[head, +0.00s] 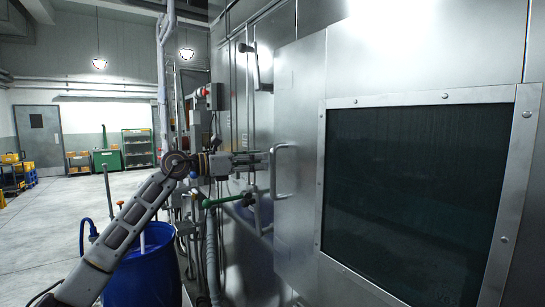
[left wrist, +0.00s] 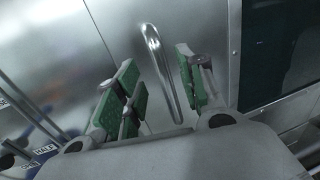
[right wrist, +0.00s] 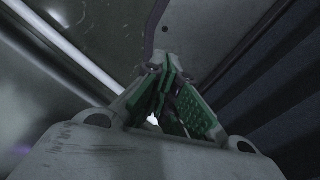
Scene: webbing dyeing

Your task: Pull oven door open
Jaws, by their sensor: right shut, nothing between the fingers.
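The oven door (head: 297,235) is a steel panel with a dark framed window (head: 410,200) on the right of the head view. Its D-shaped metal handle (head: 290,170) is on the panel left of the window. My left gripper (head: 266,160) points at the handle from the left. In the left wrist view its green-padded fingers (left wrist: 157,72) are open, and the handle (left wrist: 172,85) shows between them. I cannot tell whether a finger touches it. In the right wrist view my right gripper (right wrist: 167,85) is shut and empty. The right gripper is not in the head view.
A blue barrel (head: 143,270) stands at the lower left, below my left arm. Pipes and a green valve lever (head: 228,199) are close under the left gripper. A second steel handle (head: 255,65) is farther back. Open floor (head: 50,235) lies at the left.

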